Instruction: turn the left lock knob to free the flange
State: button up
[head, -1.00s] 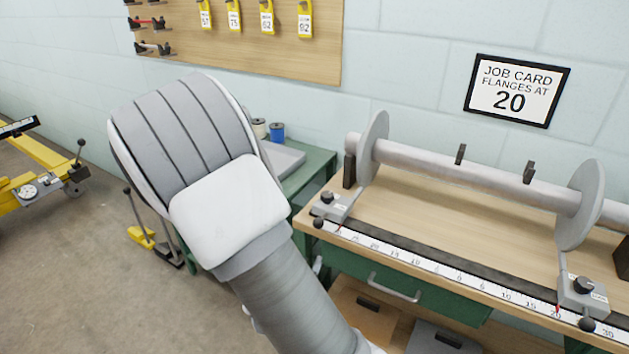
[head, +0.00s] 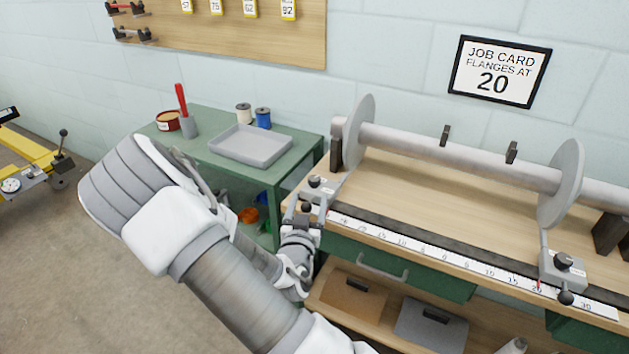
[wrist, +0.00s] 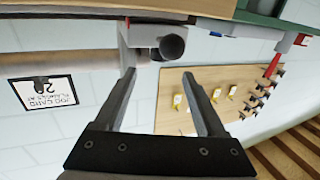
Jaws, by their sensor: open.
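The left lock (head: 326,186) is a grey block at the left end of the bench's ruler. A black knob (head: 315,181) is on its top and a dark ball (head: 306,207) at its front. The left flange (head: 357,125), a pale grey disc on the roller, stands upright behind it. My gripper (head: 304,214) is open at the front of the lock, close to the ball. In the wrist view, my gripper (wrist: 160,78) has its fingers apart with nothing between the tips. A dark round knob (wrist: 172,46) shows just beyond them; contact cannot be told.
The right flange (head: 563,183) and its lock (head: 562,270) are at the bench's right. The white ruler (head: 440,256) runs along the bench front, above a drawer handle (head: 383,270). A green table with a grey tray (head: 250,146) stands left of the bench.

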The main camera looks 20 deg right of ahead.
aim_at(314, 183)
jog(key=x, duration=0.9)
jog(key=shift+w+b, duration=0.15)
jog(key=shift+b, duration=0.15)
grip_shut()
